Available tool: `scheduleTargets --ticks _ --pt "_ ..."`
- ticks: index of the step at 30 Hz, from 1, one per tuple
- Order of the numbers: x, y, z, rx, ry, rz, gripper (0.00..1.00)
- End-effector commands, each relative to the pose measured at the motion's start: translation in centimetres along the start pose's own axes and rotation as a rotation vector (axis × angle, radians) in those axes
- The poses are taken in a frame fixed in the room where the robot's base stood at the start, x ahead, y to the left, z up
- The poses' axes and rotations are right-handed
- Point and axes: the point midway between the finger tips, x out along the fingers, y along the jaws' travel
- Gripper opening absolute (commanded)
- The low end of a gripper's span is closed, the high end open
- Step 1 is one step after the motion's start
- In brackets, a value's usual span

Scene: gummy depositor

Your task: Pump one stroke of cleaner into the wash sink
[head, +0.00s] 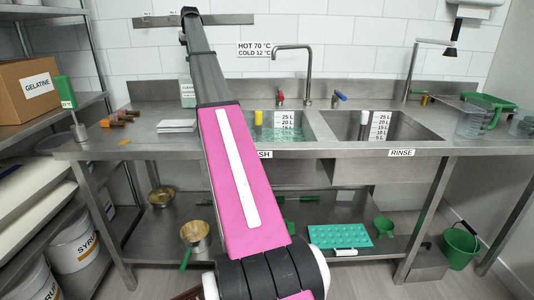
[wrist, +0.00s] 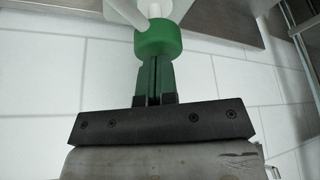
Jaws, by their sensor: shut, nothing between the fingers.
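The cleaner bottle (head: 187,93) stands on the counter behind the wash sink's left end, with its label partly hidden by my arm. In the wrist view, a green collar (wrist: 158,38) and white pump parts (wrist: 155,8) are directly off my fingertips. My gripper (wrist: 154,68) is shut and empty; its fingers overlap the green collar in the picture, and I cannot tell whether they touch. In the head view, my arm reaches up over the bottle. The wash sink (head: 318,130) holds water, and its left part is hidden by my arm.
The rinse sink (head: 400,130) is to the right. A tap (head: 308,75) rises behind the sinks, with red (head: 280,96) and blue (head: 340,96) handles. White sheets (head: 177,126) and brown-handled tools (head: 115,119) lie on the counter left of my arm. A gelatine box (head: 28,90) sits on the left shelf.

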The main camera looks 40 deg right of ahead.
Motion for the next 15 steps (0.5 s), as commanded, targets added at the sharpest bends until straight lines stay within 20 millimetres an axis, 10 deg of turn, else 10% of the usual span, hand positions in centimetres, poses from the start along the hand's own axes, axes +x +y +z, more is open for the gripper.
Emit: scheduleTargets --ticks 15 --pt "-0.91 0.0 -0.38 0.0 -0.003 0.0 0.0"
